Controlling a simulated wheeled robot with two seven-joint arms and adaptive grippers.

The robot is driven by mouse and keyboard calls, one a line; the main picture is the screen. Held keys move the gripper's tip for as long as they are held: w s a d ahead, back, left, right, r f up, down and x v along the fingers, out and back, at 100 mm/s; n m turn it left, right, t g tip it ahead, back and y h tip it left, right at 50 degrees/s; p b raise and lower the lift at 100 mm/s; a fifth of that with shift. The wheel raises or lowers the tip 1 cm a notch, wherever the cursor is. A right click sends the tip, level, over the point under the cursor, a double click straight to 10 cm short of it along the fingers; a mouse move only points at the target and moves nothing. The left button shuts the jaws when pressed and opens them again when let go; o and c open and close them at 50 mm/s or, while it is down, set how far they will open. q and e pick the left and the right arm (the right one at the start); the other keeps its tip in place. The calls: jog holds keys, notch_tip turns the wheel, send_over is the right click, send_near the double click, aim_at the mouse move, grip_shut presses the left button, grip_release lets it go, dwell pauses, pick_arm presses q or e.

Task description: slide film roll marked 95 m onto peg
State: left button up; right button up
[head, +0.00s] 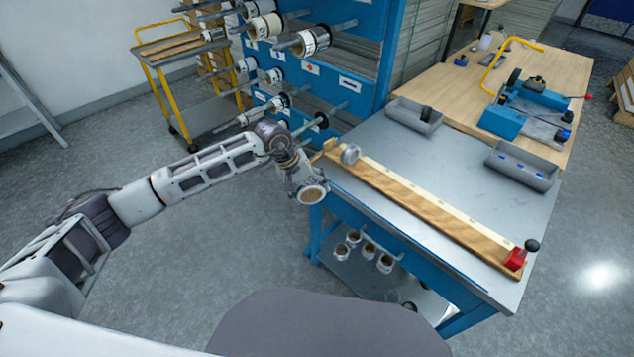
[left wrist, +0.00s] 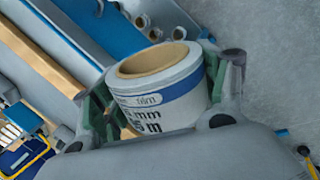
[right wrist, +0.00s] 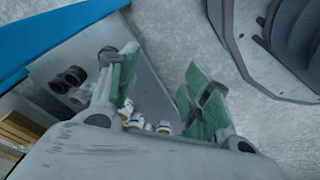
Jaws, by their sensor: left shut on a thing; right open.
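My left gripper (head: 308,186) is shut on a white film roll (head: 313,195) with a brown core. It holds the roll beside the left end of the table, clear of the tabletop. In the left wrist view the roll (left wrist: 165,95) sits between the green finger pads, with a blue band and black print; only part of the label shows, ending in "5 m". The blue rack (head: 365,60) has several pegs pointing out to the left. Some carry rolls; a lower peg (head: 338,109) looks mostly bare. My right gripper (right wrist: 158,75) is open and empty, outside the head view.
A grey-topped table (head: 450,170) carries a wooden measuring board (head: 430,212) and two grey trays. Several rolls (head: 385,262) stand on its lower shelf. A yellow cart (head: 190,75) stands left of the rack. Open floor lies left of the table.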

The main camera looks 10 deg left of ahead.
pick_arm(q)
jog(key=s+a+f+m+g+p, duration=0.1)
jog(key=a+f+m+p, duration=0.3)
jog(key=a+f, duration=0.5)
jog(key=shift+s+a+g, duration=0.3)
jog(key=shift+s+a, duration=0.35)
jog(key=shift+a, duration=0.55)
pick_arm(e)
jog(key=s+d+f, duration=0.3)
jog(key=s+f, duration=0.3)
jog(key=s, duration=0.3)
jog(key=s+d+f+g, duration=0.1)
jog(key=s+d+f, duration=0.3)
jog(key=s, duration=0.6)
jog(key=shift+f+h, duration=0.3)
jog(key=shift+f, duration=0.6)
pick_arm(q)
jog(key=shift+f, duration=0.1)
pick_arm(e)
jog(key=shift+d, duration=0.1)
jog(key=shift+w, duration=0.1)
jog(key=c, duration=0.3)
